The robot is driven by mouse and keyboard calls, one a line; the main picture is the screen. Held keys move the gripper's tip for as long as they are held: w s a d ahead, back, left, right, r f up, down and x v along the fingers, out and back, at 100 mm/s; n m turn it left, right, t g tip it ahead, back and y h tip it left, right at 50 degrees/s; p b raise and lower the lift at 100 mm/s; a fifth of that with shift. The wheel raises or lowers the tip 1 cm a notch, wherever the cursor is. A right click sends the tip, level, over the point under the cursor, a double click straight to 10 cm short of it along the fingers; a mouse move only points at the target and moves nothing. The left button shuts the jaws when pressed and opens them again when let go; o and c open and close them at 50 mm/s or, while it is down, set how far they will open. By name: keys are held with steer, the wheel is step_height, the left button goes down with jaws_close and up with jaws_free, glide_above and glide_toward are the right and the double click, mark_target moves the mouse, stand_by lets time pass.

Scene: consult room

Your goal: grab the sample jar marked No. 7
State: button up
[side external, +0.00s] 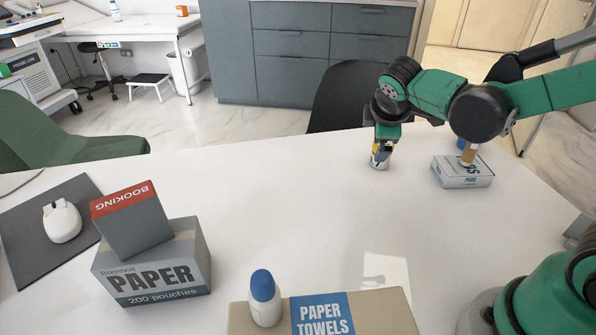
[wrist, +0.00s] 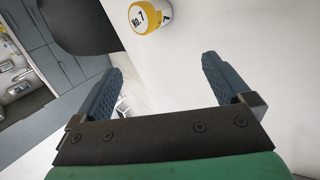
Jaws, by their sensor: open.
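The sample jar (wrist: 148,16) shows at the top of the wrist view. It is white and yellow, and its label reads "NO. 7". In the side view the jar (side external: 379,160) stands on the white table near the far edge, under the end of my arm. My gripper (wrist: 168,75) is open and empty, its two blue-grey fingers spread apart. In the wrist view the jar lies beyond the fingertips, not between them. In the side view my gripper (side external: 382,140) is at the jar's upper part and partly hides it; I cannot tell whether they touch.
A small white-and-blue box (side external: 462,172) with a bottle behind it stands right of the jar. A paper pouches box (side external: 150,265), a booking box (side external: 132,222), a paper towels box (side external: 375,312) and a blue-capped bottle (side external: 265,300) stand nearer. The table's middle is clear.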

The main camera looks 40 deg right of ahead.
steer(key=w+d+f+n+h, duration=0.1)
steer(key=f+n+h, duration=0.1)
steer(key=n, duration=0.1)
steer(key=w+d+f+n+g+h, duration=0.1)
steer(key=w+d+f+n+h, duration=0.1)
steer(key=n, duration=0.1)
steer(key=w+d+f+n+g+h, duration=0.1)
steer(key=d+f+n+h, duration=0.1)
steer(key=f+n+h, duration=0.1)
steer(key=shift+w+d, duration=0.2)
steer(key=shift+w, duration=0.15)
steer(key=shift+d+f+n+h, duration=0.2)
steer(key=shift+f+n+h, duration=0.15)
steer(key=shift+n, duration=0.25)
steer(key=x, duration=0.5)
steer(key=shift+d+f, duration=0.15)
steer(key=shift+d, duration=0.15)
steer(key=c, duration=1.4)
